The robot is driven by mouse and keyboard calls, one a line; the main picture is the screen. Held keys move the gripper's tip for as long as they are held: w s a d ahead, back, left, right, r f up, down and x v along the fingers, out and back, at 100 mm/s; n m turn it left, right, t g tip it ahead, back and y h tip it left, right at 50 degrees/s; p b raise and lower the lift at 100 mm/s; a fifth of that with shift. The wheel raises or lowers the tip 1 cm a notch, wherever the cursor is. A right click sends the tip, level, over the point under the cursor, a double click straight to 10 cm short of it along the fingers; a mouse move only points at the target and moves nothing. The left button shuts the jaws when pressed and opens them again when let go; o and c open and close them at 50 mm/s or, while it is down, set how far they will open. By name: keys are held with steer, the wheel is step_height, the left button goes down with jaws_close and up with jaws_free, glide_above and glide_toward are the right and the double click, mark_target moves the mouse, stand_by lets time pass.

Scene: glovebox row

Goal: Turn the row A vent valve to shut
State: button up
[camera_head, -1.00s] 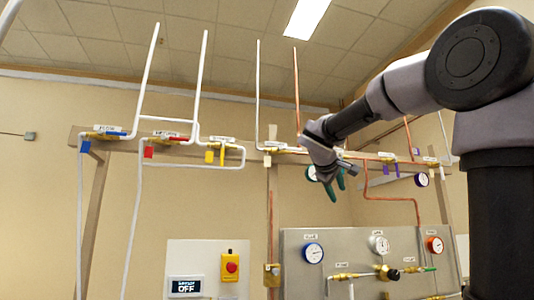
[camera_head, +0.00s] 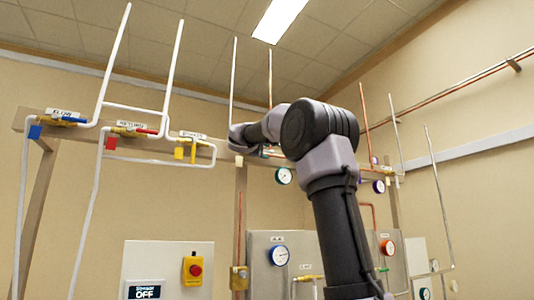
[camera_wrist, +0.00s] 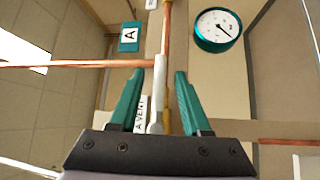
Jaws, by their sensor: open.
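In the wrist view, a label reading "A VENT" (camera_wrist: 140,115) stands beside a pale grey lever (camera_wrist: 158,85), which I take as the row A vent valve's handle. The lever lies roughly along a copper and brass pipe (camera_wrist: 167,32). My gripper (camera_wrist: 155,84) is open, its green fingers on either side of the lever with visible gaps. Whether the fingertips reach the lever's depth I cannot tell. In the head view my arm hides most of the gripper and this valve.
In the wrist view a teal-rimmed gauge (camera_wrist: 218,30) and a teal "A" tag (camera_wrist: 129,37) are close by. A copper pipe (camera_wrist: 70,65) runs off leftward. In the head view, flow (camera_head: 68,119) and return (camera_head: 135,131) valves and a gauge panel (camera_head: 265,262) are nearby.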

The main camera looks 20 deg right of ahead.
steer(key=shift+x, duration=1.25)
jaws_close()
stand_by(0.5)
